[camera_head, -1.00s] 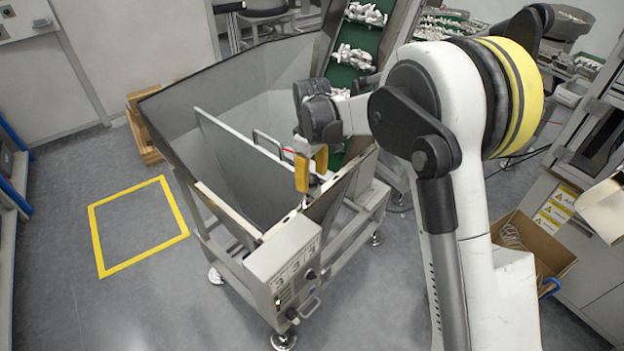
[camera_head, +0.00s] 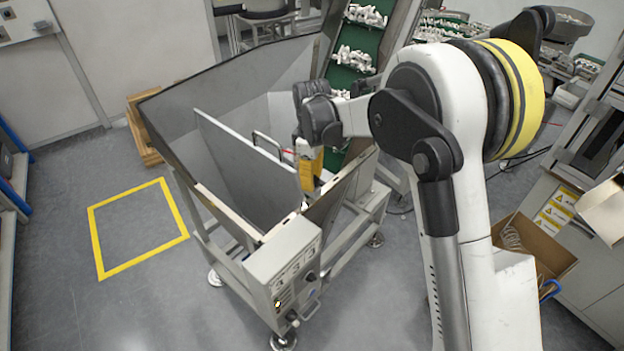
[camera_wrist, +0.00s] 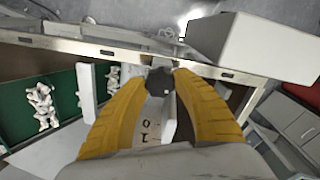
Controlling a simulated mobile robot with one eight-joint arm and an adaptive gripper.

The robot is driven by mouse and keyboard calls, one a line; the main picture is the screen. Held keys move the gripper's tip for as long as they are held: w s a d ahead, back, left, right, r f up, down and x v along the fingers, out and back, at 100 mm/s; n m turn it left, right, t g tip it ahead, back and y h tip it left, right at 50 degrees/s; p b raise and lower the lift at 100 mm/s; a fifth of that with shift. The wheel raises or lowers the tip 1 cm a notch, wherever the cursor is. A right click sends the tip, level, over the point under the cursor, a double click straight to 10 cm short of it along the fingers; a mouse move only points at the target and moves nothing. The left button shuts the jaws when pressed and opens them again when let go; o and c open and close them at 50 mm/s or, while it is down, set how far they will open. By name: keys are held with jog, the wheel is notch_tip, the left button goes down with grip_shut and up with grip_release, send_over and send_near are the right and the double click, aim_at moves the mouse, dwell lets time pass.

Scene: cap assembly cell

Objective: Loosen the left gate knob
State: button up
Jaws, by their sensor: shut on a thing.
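My gripper (camera_head: 308,184) is at the right-hand wall of the grey hopper (camera_head: 160,115), above the control box, in the head view. In the wrist view my gripper (camera_wrist: 165,80) has its two yellow fingers on either side of a small dark knob (camera_wrist: 159,84), shut on it. The knob sits by a pale metal edge; the fingers partly hide it. In the head view the knob is hidden by the gripper.
The control box (camera_head: 283,262) with buttons is just below my gripper. A green conveyor (camera_head: 352,50) with white parts rises behind. An open cardboard box (camera_head: 540,255) is on the right. The yellow-marked floor square (camera_head: 140,230) at left is empty.

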jog(key=o, duration=1.2)
notch_tip(320, 180, up, 12)
